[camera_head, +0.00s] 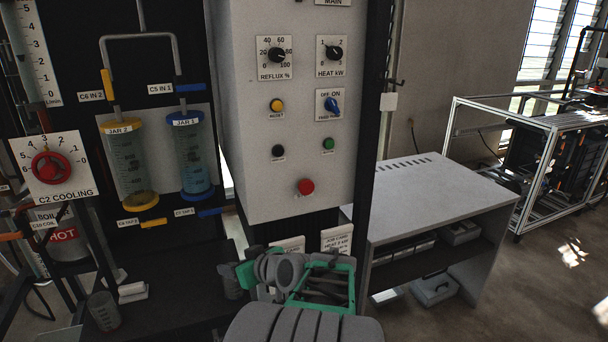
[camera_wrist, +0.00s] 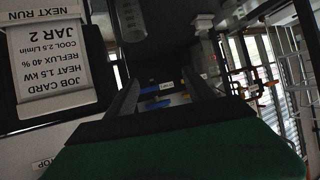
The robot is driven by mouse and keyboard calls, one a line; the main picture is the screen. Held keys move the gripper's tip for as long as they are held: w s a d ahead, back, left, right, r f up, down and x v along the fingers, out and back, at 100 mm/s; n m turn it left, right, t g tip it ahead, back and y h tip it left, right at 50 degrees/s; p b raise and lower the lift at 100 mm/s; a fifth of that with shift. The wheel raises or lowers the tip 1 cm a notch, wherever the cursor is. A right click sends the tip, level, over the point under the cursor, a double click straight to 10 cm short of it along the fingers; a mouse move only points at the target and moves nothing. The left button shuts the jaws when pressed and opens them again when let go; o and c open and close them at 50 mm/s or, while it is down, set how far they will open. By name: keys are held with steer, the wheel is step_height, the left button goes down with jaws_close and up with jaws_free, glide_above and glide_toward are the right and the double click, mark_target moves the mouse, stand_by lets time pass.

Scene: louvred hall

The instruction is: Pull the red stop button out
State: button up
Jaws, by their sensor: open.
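The red stop button (camera_head: 305,187) is a round red cap low on the front of the pale control panel (camera_head: 255,195). In the wrist view the button does not show, but part of a small label (camera_wrist: 45,163) shows at the lower left. My gripper (camera_wrist: 162,85) is open and empty, its two dark fingers apart. In the head view my arm's end is below the panel, apart from the button; the fingers cannot be made out there.
Reflux knob (camera_head: 277,55), heat knob (camera_head: 334,53), blue switch (camera_head: 331,105), yellow button (camera_head: 277,105), black button (camera_head: 278,151) and green button (camera_head: 328,144) sit above. A job card (camera_wrist: 52,60) hangs below the panel. A grey bench (camera_head: 440,185) stands right; jars (camera_head: 130,165) hang left.

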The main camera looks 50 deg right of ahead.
steer(key=s+d+r+m+t+h+p, duration=0.25)
steer(key=s+d+r+h, duration=0.4)
steer(key=d, duration=0.55)
steer(key=m+h, duration=0.2)
glide_toward(308, 189)
steer(key=shift+t+y, duration=0.25)
steer(key=shift+t, duration=0.1)
steer(key=p+x, duration=0.4)
steer(key=x, duration=0.4)
steer(key=shift+w+d+r, duration=0.15)
steer(key=shift+w+d, duration=0.1)
steer(key=shift+w+d+b, duration=0.2)
steer(key=shift+w+b, duration=0.1)
steer(key=shift+b, duration=0.1)
steer(key=shift+c, duration=0.3)
steer(key=shift+s, duration=0.1)
jaws_close()
